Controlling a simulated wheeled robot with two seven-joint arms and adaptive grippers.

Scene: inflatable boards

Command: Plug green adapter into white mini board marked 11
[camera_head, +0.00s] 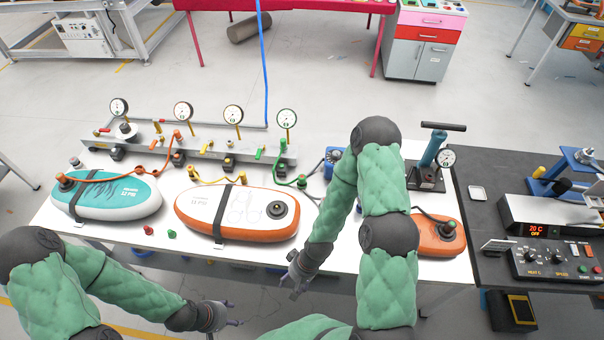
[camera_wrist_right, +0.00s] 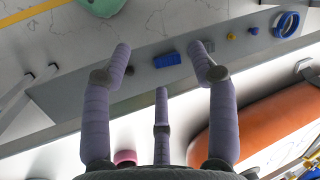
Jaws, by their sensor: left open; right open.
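A small green adapter (camera_head: 172,234) lies on the white table in front of the boards, beside a red one (camera_head: 148,230). A white-topped board with orange sides (camera_head: 225,228) lies at the middle under a dark strap, with a round black valve (camera_head: 277,209) at its right; its printed marking is too small to read surely. My left gripper (camera_head: 237,314) is open and empty, in front of the table's front edge. My right gripper (camera_head: 291,288) is open near that edge, right of the left one; its spread, empty fingers show in the right wrist view (camera_wrist_right: 163,65).
A teal and white board (camera_head: 100,188) lies at left. An orange board (camera_head: 432,238) sits at right, partly behind my right arm. A manifold with gauges (camera_head: 182,112) and coloured hoses runs along the back. A pump (camera_head: 432,150) stands right. A blue block (camera_wrist_right: 167,60) shows below the table.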

